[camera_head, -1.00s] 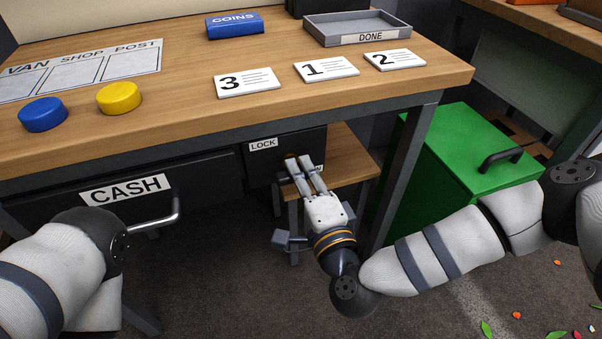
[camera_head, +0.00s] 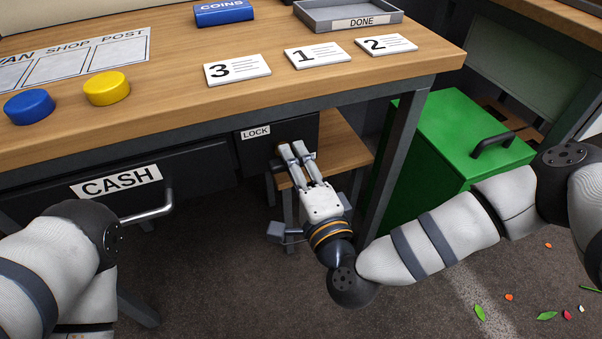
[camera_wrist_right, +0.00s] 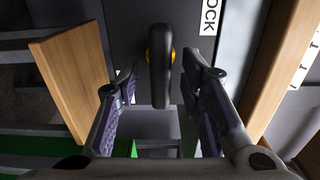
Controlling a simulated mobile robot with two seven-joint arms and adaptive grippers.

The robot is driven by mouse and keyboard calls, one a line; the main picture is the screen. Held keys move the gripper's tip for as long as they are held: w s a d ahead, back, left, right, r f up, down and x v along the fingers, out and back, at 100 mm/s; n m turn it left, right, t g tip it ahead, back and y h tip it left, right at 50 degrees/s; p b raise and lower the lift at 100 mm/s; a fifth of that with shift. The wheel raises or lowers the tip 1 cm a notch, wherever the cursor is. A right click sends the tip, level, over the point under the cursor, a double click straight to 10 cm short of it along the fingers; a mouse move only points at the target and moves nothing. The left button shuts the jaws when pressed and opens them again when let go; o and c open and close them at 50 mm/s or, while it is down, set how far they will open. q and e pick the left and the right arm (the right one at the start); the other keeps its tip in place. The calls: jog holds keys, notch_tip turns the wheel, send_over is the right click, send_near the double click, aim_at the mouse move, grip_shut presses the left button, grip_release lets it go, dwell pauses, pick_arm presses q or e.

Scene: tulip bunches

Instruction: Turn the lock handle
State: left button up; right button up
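The lock handle (camera_wrist_right: 161,66) is a dark upright bar with an orange part behind it, in the right wrist view. It stands on a dark panel beside the LOCK label (camera_wrist_right: 209,17). My right gripper (camera_wrist_right: 164,88) is open, with one finger on each side of the bar and gaps visible on both sides. In the head view my right gripper (camera_head: 293,149) is at the dark lock panel (camera_head: 288,130) under the table, below and right of the LOCK label (camera_head: 256,132); its fingers largely hide the handle there. My left gripper is not visible; only the left arm shows.
The table (camera_head: 300,95) overhangs the lock panel. The CASH drawer (camera_head: 200,172) with a metal handle is left of it. A wooden shelf (camera_head: 345,150) and table leg (camera_head: 402,125) stand close right of my gripper, and a green box (camera_head: 450,140) beyond.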

jog(key=v, duration=1.1)
jog(key=shift+s, duration=0.1)
